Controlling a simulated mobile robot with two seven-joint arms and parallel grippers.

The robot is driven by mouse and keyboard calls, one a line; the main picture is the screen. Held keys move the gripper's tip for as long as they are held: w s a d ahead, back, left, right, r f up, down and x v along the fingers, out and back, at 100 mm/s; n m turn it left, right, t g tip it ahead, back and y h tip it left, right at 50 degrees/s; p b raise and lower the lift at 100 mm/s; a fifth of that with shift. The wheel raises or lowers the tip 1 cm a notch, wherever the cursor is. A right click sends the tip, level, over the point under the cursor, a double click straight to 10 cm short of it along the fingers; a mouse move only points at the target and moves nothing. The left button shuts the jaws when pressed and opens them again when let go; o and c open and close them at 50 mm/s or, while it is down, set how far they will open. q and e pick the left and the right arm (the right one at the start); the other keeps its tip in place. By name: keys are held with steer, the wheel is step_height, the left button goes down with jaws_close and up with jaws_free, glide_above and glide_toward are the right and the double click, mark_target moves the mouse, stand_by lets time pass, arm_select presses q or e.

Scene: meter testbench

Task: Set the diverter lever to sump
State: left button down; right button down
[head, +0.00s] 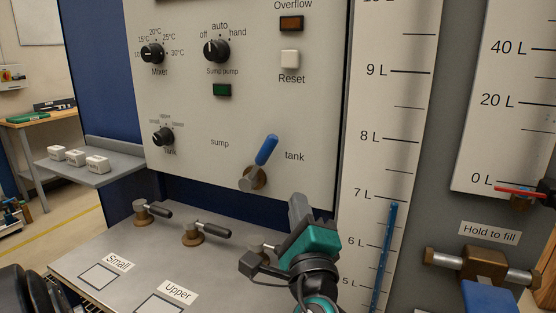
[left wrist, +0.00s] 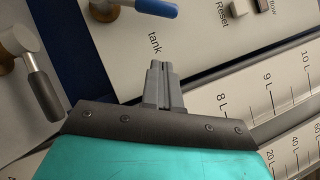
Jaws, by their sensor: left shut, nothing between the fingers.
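The diverter lever has a blue handle (head: 266,149) on a brass pivot on the white panel, between the labels "sump" on the left and "tank" on the right. The handle tilts up and to the right, toward "tank". Its blue end also shows at the top of the left wrist view (left wrist: 157,8). My left gripper (head: 298,205), teal and dark grey, is below and to the right of the lever, apart from it. Its fingers (left wrist: 158,70) are shut and empty, near the "tank" label in the left wrist view. My right gripper is not in view.
The panel also carries the sump pump knob (head: 216,50), the mixer knob (head: 152,53) and the reset button (head: 289,59). Valves with black handles (head: 206,232) stand on the ledge below. A tall litre scale (head: 390,110) is at right. The panel around the lever is clear.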

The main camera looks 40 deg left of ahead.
mark_target(260, 163)
arm_select(q)
steer(key=x, duration=0.4)
steer(key=s+a+p+x, duration=0.1)
steer(key=x, duration=0.3)
steer(key=s+r+p+x, duration=0.1)
steer(key=x, duration=0.3)
steer(key=shift+a, duration=0.2)
steer(key=shift+r, duration=0.1)
